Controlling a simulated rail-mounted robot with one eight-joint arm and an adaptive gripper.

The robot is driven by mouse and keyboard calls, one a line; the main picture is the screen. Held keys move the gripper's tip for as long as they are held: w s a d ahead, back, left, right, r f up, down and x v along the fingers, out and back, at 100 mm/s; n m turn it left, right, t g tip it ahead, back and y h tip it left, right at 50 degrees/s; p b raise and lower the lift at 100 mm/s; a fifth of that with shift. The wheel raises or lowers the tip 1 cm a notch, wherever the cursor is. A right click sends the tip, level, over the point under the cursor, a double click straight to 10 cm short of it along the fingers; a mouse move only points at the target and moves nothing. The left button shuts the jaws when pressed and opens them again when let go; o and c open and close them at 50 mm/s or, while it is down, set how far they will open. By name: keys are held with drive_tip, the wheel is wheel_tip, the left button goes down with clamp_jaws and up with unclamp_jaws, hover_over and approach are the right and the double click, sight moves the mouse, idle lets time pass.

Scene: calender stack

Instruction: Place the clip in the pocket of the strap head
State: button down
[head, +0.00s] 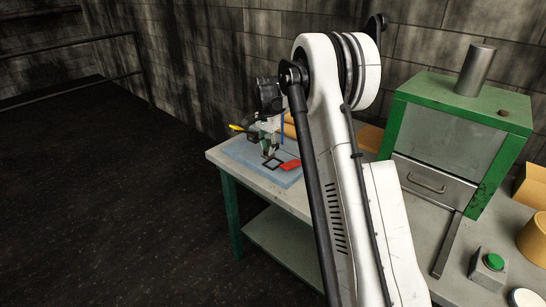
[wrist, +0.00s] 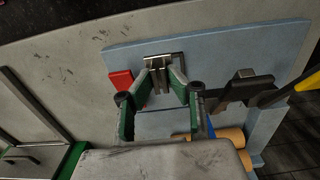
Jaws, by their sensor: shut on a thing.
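My gripper (wrist: 163,72) points down at the blue board, its green-sided fingers closed on a small grey metal clip (wrist: 160,80). In the head view my gripper (head: 269,152) is over the board, and the clip is too small to make out. A dark square frame with a pale middle (head: 272,163), apparently the strap head, lies flat on the board below the fingertips. In the wrist view the strap head (wrist: 164,59) shows just beyond the fingertips, partly covered by them. I cannot tell whether the clip touches it or is inside its pocket.
The blue board (head: 238,151) lies on a worn grey bench (head: 218,154). A red block (wrist: 121,81) is close beside the fingers. A black tool (wrist: 241,88) and a yellow handle (wrist: 283,90) are on the other side. A green cabinet (head: 484,165) stands farther right.

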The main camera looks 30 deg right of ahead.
sight(273, 164)
drive_tip(key=w+d+f, duration=0.2)
drive_tip(key=d, duration=0.1)
drive_tip(key=shift+w+d+f, duration=0.2)
drive_tip(key=shift+d+f, duration=0.05)
drive_tip(key=shift+f, duration=0.05)
drive_tip(key=shift+f+p, duration=0.5)
drive_tip(key=shift+f, duration=1.45)
drive_tip(key=shift+f, duration=0.1)
drive_tip(key=c, duration=1.7)
unclamp_jaws()
drive_tip(key=shift+o, duration=0.2)
